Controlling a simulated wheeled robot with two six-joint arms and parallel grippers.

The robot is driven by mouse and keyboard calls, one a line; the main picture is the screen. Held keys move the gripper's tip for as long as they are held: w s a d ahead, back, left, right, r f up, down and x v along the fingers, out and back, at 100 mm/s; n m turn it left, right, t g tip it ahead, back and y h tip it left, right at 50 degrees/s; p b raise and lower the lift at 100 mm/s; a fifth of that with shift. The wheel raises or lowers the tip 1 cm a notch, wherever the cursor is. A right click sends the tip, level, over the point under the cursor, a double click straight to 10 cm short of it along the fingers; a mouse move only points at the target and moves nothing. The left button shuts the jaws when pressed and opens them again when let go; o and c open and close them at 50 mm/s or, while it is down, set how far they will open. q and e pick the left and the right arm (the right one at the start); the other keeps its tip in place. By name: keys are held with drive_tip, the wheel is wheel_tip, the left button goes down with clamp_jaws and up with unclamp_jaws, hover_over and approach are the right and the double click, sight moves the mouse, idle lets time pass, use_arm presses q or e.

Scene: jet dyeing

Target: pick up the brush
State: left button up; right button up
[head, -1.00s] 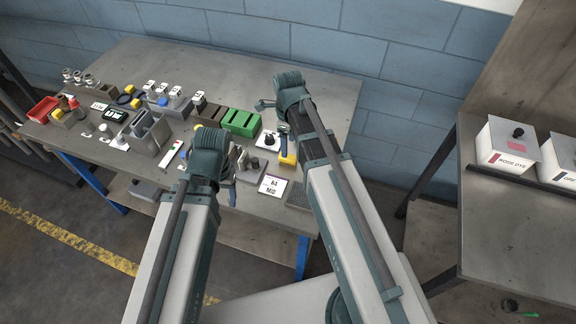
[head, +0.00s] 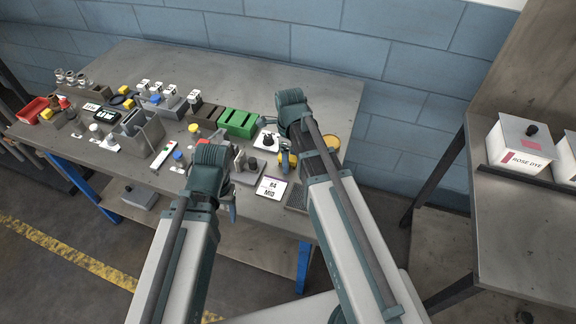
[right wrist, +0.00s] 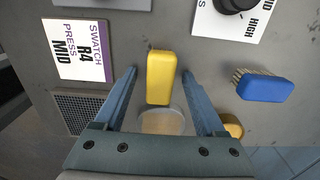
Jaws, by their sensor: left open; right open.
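A blue brush (right wrist: 263,87) with pale bristles on its left lies on the bench at the right in the right wrist view, outside my right gripper's fingers. In the head view my right gripper hides most of that spot. My right gripper (right wrist: 159,73) is open. A yellow block (right wrist: 161,77) shows between its fingers, which look apart from it; the block also shows in the head view (head: 293,160). A round pale dish (right wrist: 161,121) lies behind the block, partly covered by the gripper's body. My left gripper (head: 234,182) is open over the bench's front edge.
A swatch card (head: 272,188) and a dark mesh pad (right wrist: 82,110) lie near the front edge. A knob on a white card (head: 266,140) and a green rack (head: 238,122) stand nearby. A round yellow item (head: 331,142) is near the bench's right end. The back bench is clear.

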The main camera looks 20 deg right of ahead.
clamp_jaws()
idle(0.4)
